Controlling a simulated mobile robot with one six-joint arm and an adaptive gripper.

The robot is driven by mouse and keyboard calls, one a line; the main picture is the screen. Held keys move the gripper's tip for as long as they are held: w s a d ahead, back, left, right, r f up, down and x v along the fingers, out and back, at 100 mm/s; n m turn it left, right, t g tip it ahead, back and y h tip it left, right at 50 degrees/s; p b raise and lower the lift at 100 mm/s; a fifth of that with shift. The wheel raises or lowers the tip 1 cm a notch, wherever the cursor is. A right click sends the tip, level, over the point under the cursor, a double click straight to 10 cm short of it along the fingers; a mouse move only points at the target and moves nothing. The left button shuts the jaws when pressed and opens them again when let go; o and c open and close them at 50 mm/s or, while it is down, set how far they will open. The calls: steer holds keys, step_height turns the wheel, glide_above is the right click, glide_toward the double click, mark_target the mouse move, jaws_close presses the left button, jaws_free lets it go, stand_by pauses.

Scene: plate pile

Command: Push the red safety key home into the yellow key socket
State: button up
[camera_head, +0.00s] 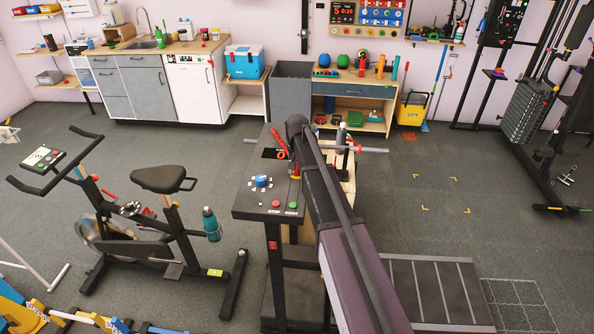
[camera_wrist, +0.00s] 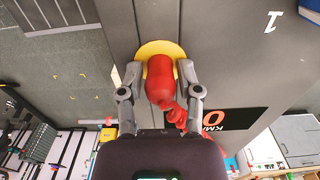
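The red safety key (camera_wrist: 161,82) is in the middle of the wrist view, with a smaller red part hanging at its lower right. The yellow key socket (camera_wrist: 150,46) shows as a disc on a grey panel directly behind the key. The key is in line with it, but its front end is hidden, so I cannot tell how deep it sits. My gripper (camera_wrist: 160,72) has one finger on each side of the key, close against it, and appears shut on it. In the head view my arm covers the gripper and socket area beside the treadmill console (camera_head: 250,205).
An exercise bike (camera_head: 160,180) stands left of the console. A red tool-like item (camera_head: 279,144) lies on the console's far part. Open floor with yellow corner marks (camera_head: 445,195) lies to the right.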

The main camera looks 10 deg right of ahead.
steer(key=shift+o, duration=0.8)
steer(key=shift+r, duration=0.15)
step_height(320, 180, up, 8)
steer(key=p, duration=0.8)
steer(key=shift+r+p, duration=0.25)
steer(key=shift+p, duration=0.1)
steer(key=shift+s+f, duration=0.1)
stand_by(0.3)
